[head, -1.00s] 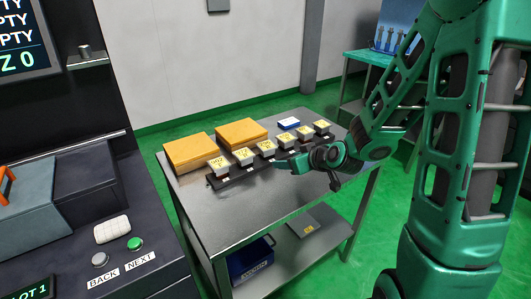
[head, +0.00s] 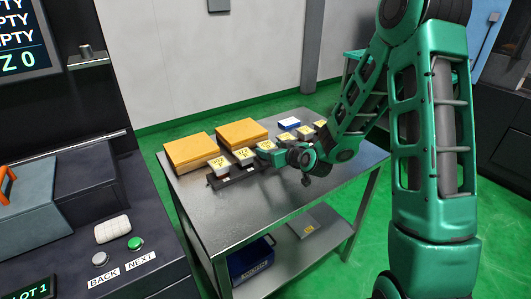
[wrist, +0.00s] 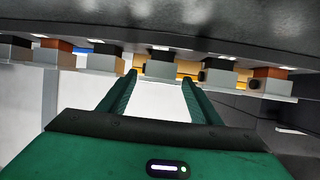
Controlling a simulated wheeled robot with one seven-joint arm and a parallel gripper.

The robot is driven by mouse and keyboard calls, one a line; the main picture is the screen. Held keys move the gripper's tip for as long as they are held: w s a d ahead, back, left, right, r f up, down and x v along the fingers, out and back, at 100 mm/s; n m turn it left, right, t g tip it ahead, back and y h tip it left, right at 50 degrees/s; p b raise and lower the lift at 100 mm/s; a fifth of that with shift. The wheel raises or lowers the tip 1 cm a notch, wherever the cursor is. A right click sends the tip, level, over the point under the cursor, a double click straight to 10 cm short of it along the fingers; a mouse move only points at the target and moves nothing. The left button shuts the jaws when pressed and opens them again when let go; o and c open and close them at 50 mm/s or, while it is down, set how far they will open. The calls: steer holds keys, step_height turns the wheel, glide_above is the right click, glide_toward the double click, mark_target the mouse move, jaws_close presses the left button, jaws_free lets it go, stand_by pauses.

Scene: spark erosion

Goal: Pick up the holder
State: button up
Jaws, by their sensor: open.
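Several holders, grey blocks with yellow labels on top, stand in a row on a dark rack (head: 232,177) on the metal table. The leftmost holder (head: 218,165) and its neighbour (head: 244,156) show clearly; those farther right are partly covered by my arm. My gripper (head: 268,147) is low over the table at the third holder from the left. In the wrist view, which looks upside down, my gripper (wrist: 159,77) is open and one holder (wrist: 161,69) appears between its fingertips. I cannot tell whether the fingers reach around it.
Two orange-yellow boxes (head: 190,151) lie behind the rack, with a small blue-and-white box (head: 289,123) to their right. The table's front surface (head: 225,210) is clear. A dark machine panel with buttons (head: 134,243) stands at the left. A blue bin (head: 250,262) sits on the lower shelf.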

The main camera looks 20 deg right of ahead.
mark_target(268, 146)
steer(key=shift+x, duration=1.85)
steer(key=shift+w+r, duration=0.1)
steer(key=shift+r, duration=0.15)
steer(key=c, duration=1.2)
steer(key=shift+r, duration=0.15)
